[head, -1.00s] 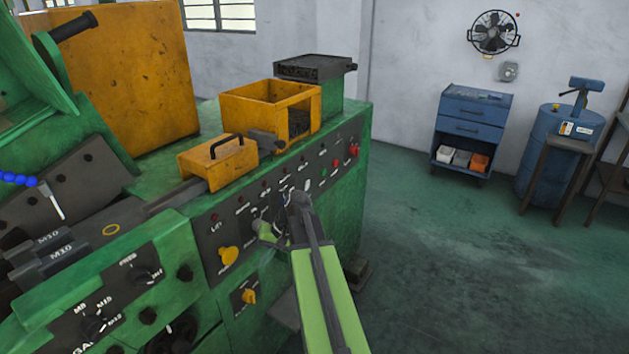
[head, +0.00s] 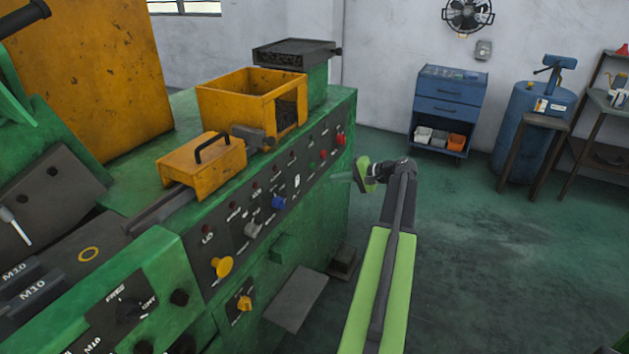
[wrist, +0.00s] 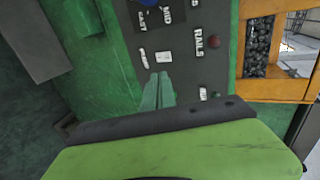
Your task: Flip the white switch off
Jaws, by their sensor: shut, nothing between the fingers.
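The white switch (head: 297,181) is a small pale piece on the dark control panel (head: 235,242) of the green machine, right of a blue knob (head: 279,203). Its position, up or down, is too small to tell. A white square piece, apparently the same switch, shows in the wrist view (wrist: 164,57), just ahead of my fingertips. My gripper (head: 342,177) is shut and empty, in front of the panel and to the right of the switch in the head view. In the wrist view my gripper (wrist: 160,77) has its two green fingers together, pointing at the panel; contact cannot be told.
A yellow knob (head: 222,266), a grey knob (head: 252,230) and a red button (head: 341,140) are on the same panel. An orange bin (head: 235,104) sits on the machine. Open floor (head: 465,225) lies to the right, with a blue cabinet (head: 450,108) behind.

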